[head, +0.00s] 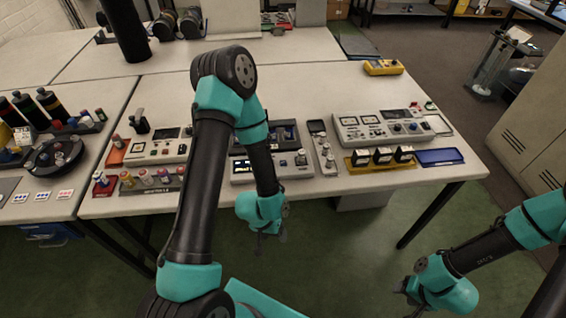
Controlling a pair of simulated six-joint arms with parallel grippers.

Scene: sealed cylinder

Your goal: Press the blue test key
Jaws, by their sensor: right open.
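I cannot pick out the blue test key for certain; the controls are too small to tell. A pale instrument box with two meters (352,135) stands on the right of the table and has small dark and red controls. A second pale box with a lit display (240,179) sits at the front middle, partly behind my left arm. My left gripper (270,243) hangs in front of the table edge, below the tabletop, with nothing seen in it; its opening is unclear. My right gripper (405,291) is open and empty at the lower right, away from the table.
A blue tray (440,157) and a yellow rack with dark blocks (381,165) lie by the right front edge. A yellow device (383,67) lies at the back right. Small colored parts crowd the left. The table's back middle is clear.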

